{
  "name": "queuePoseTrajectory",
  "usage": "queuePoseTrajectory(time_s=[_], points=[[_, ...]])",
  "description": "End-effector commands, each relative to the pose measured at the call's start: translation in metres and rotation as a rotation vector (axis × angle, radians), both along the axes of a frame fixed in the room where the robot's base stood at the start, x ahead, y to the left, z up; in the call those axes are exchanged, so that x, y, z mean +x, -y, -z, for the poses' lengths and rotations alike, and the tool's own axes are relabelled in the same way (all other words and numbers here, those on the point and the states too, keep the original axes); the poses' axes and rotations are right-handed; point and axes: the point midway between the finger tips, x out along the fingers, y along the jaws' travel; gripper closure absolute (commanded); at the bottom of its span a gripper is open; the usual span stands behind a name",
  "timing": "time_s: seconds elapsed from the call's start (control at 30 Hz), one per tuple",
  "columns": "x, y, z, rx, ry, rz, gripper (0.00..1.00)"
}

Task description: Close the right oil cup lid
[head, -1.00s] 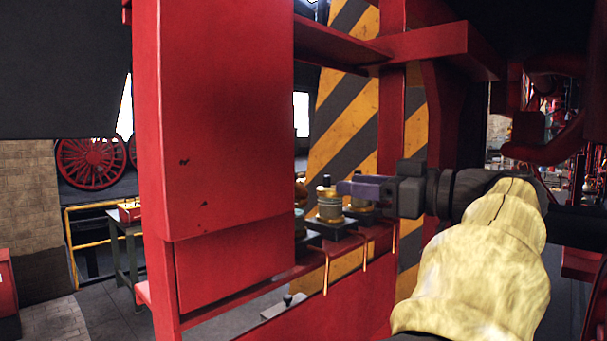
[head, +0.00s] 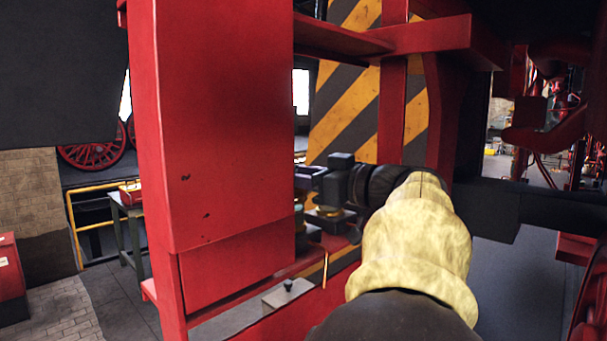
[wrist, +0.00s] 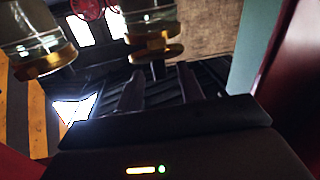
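Oil cups stand in a row on the red ledge. In the head view one oil cup (head: 326,213) shows only in part below my gripper (head: 308,178), which hides the rest. In the wrist view a glass and brass cup (wrist: 38,38) is at the upper left and another glass cup (wrist: 148,14) is at the top centre. Brass discs (wrist: 158,53) show just below the second cup, near my fingertips (wrist: 160,80). The two fingers are apart, with no firm grip visible. I cannot tell which part is the right lid or its angle.
A tall red panel (head: 220,130) stands close left of my gripper. A red beam (head: 430,42) crosses above, and a striped yellow and black panel (head: 350,100) is behind. A thin brass pipe (head: 325,270) hangs below the ledge.

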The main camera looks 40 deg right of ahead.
Motion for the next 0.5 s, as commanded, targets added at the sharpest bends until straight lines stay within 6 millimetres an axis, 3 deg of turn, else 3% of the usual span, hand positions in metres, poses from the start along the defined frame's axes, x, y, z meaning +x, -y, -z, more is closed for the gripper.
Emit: queuePoseTrajectory(time_s=[0.03,0.2,0.5], points=[[-0.0001,0.0001,0.0000,0.000,0.000,0.000,0.68],[-0.0002,0.0001,-0.0001,0.000,0.000,0.000,1.00],[0.0005,0.0000,-0.0008,-0.001,-0.016,-0.001,1.00]])
